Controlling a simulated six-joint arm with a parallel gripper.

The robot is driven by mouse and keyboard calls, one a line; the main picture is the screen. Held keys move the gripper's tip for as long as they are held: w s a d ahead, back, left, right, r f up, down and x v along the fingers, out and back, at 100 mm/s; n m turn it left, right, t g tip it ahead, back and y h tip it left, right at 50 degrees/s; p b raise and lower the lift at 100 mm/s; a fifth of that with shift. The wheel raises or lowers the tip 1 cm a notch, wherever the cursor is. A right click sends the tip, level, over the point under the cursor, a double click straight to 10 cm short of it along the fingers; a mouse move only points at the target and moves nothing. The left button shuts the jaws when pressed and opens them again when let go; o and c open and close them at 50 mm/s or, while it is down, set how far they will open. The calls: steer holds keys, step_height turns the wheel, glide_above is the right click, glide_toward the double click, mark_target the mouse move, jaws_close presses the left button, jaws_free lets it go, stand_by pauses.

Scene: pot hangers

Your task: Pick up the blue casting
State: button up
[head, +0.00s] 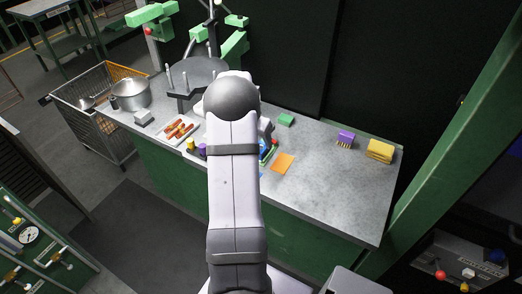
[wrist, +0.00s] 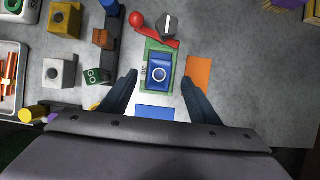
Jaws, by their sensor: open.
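The blue casting (wrist: 160,72) is a small blue block with a raised, paler top. It sits on a green-bordered pad (wrist: 146,86) in the wrist view. My gripper (wrist: 159,77) is open, with one dark finger on each side of the casting. A gap shows between each finger and the casting. How high the fingertips are above the counter is hard to tell. In the head view my own arm hides most of this spot; only a bit of blue shows beside it.
A flat blue rectangle (wrist: 155,113) and an orange sheet (wrist: 198,73) lie near the casting. A red-handled grey part (wrist: 166,27) lies just beyond it. Blocks such as a grey one (wrist: 59,72) stand to the left. Counter at right (wrist: 250,75) is clear.

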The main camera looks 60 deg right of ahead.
steer(key=shift+p+x, duration=0.85)
steer(key=shift+x, duration=1.65)
steer(key=shift+a+f, duration=0.1)
steer(key=shift+a, duration=0.1)
steer(key=shift+c, duration=0.7)
steer(key=c, duration=1.2)
steer(key=shift+r, duration=0.2)
step_height(320, 180, up, 18)
steer(key=b, duration=0.2)
steer(key=shift+f+b, duration=0.2)
steer(key=shift+b, duration=0.1)
